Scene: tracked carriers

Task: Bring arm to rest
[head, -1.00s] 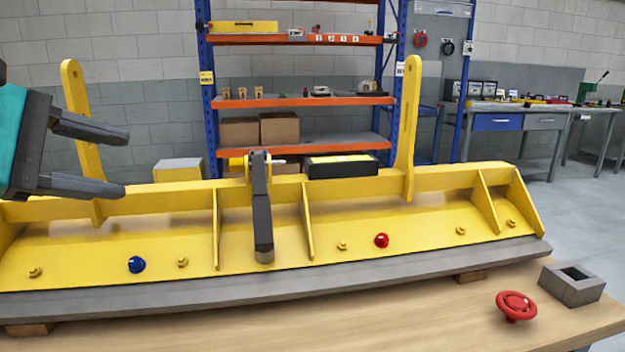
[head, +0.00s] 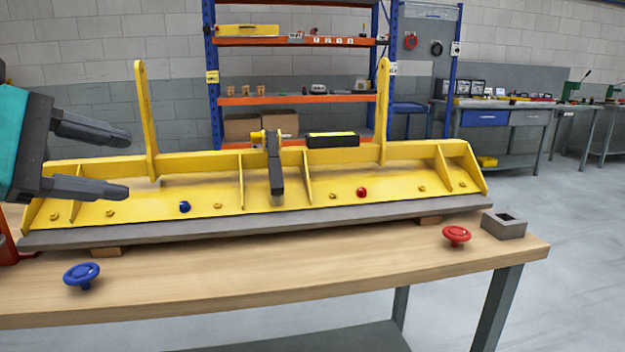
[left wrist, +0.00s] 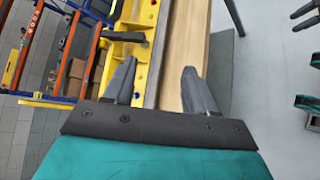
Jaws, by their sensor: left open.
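My left gripper (head: 129,165) is at the left of the head view, its two dark fingers apart with nothing between them. It appears in front of the left end of the yellow carrier beam (head: 330,157). In the left wrist view the same gripper (left wrist: 159,66) is open and empty, with the wooden bench top (left wrist: 181,45) and the beam beyond it. My right gripper is not in the head view. Dark and teal parts at the right edge of the left wrist view are too cut off to identify.
The beam, with two upright lugs and a dark lever (head: 275,170), lies along the bench (head: 330,265). A blue knob (head: 81,275) stands front left. A red knob (head: 456,235) and grey square block (head: 504,226) are at the right. Shelves (head: 300,99) stand behind.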

